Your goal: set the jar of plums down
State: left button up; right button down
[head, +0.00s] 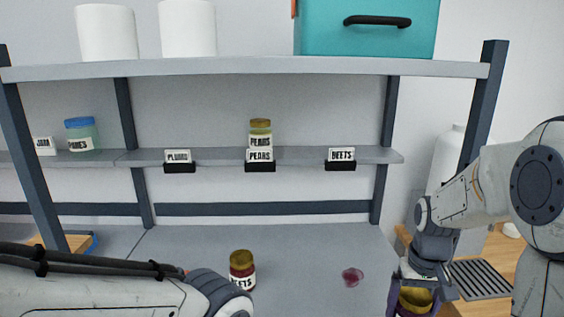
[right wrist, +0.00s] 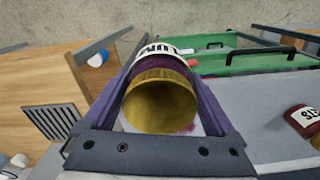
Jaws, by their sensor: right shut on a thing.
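The jar of plums (right wrist: 160,100), with a gold lid and purple contents, is between the fingers of my right gripper (right wrist: 162,105). Its white label is only partly readable. In the head view its gold lid (head: 414,299) shows at the bottom right, inside my right gripper (head: 420,290), beside the grey counter's right end. The PLUMS tag (head: 178,158) is on the front edge of the middle shelf (head: 212,156), and the shelf behind it is bare. My left arm crosses the bottom left, but its fingers are out of view.
A pears jar (head: 260,133) stands behind the PEARS tag (head: 260,157). The shelf behind the BEETS tag (head: 341,156) is empty. A beets jar (head: 242,269) stands on the counter (head: 300,245), with a purple spot (head: 352,277) to its right. An upper shelf (head: 250,66) overhangs.

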jog(key=a+f+n, duration=0.1)
jog(key=a+f, duration=0.3)
jog(key=f, duration=0.5)
jog(key=a+f, duration=0.4)
jog(key=f, duration=0.5)
jog(key=shift+a+f+n, duration=0.2)
jog(key=shift+n, duration=0.2)
jog(key=shift+s, duration=0.1)
